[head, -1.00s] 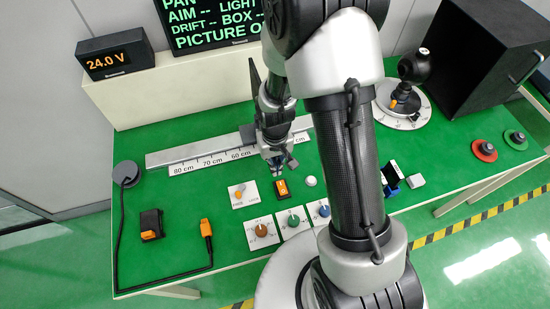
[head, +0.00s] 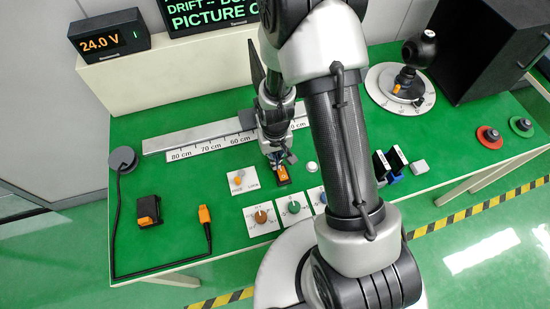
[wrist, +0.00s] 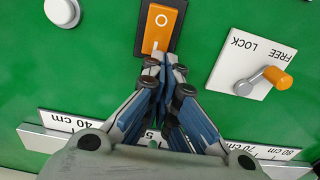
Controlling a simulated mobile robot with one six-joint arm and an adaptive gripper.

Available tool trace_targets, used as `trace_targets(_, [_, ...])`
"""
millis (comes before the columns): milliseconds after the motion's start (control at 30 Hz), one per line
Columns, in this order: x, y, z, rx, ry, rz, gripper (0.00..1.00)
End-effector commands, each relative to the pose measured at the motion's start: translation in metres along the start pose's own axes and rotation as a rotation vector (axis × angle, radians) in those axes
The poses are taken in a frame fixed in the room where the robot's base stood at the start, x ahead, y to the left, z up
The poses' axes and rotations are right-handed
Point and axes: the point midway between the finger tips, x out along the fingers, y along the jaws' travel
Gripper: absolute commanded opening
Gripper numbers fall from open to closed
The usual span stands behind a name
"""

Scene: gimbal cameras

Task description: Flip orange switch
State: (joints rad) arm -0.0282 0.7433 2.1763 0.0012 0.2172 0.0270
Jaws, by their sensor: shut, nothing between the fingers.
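The orange rocker switch (head: 282,175) in its black frame lies on the green table. In the wrist view the switch (wrist: 163,28) shows a white circle at its far end and a white line at the end near my fingertips. My gripper (wrist: 167,63) is shut and empty. Its fingertips overlap the near end of the switch in that view; whether they touch it I cannot tell. In the head view my gripper (head: 278,160) is at the back end of the switch and hides part of it.
The FREE/LOCK lever plate (wrist: 250,75) with an orange-tipped lever is beside the switch. A white round button (wrist: 62,12) is on the other side. Dial plates (head: 262,217) stand in front, and a ruler rail (head: 195,145) runs behind. A voltage display (head: 108,40) reads 24.0 V.

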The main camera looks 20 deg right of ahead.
Motion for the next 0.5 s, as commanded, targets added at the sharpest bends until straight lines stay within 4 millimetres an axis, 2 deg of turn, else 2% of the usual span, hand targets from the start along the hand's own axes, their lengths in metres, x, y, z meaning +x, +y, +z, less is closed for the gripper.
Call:
trace_targets(233, [-0.002,0.0,0.001,0.0,-0.003,0.0,0.0])
trace_targets(500, [-0.015,0.0,0.001,0.0,-0.003,0.0,0.0])
